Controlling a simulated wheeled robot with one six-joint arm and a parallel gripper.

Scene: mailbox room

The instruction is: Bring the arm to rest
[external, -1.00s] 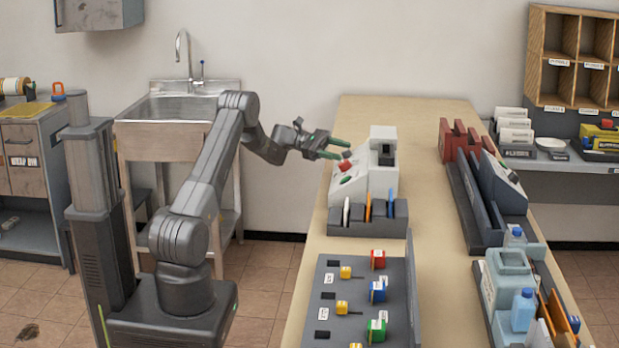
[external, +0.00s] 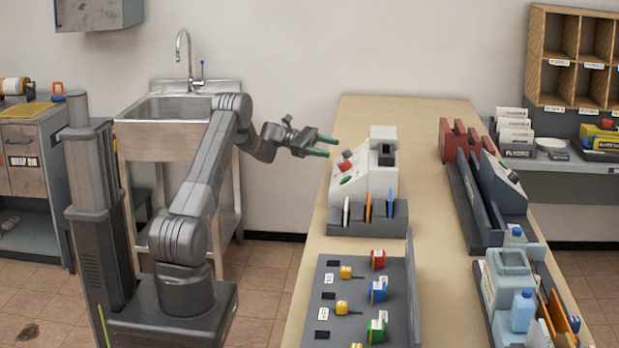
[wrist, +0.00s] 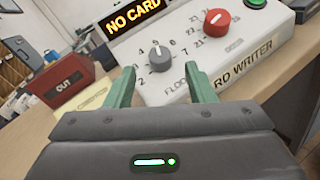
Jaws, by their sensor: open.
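My gripper (external: 322,145) is open and empty, held in the air at the left edge of the long table, just left of the white card writer (external: 382,176). Its two green fingers point toward the card writer and are apart. In the wrist view my gripper (wrist: 160,88) shows both fingers spread in front of the card writer (wrist: 225,60), with nothing between them. The card writer has a grey dial, a red dial, a green button and a display reading "NO CARD".
The table (external: 430,115) carries a grey panel (external: 340,270) with coloured blocks, a red tray (external: 458,140) and a bin of bottles (external: 510,270). A sink (external: 180,108) stands behind my arm. A red "OUT" box (wrist: 68,82) shows in the wrist view.

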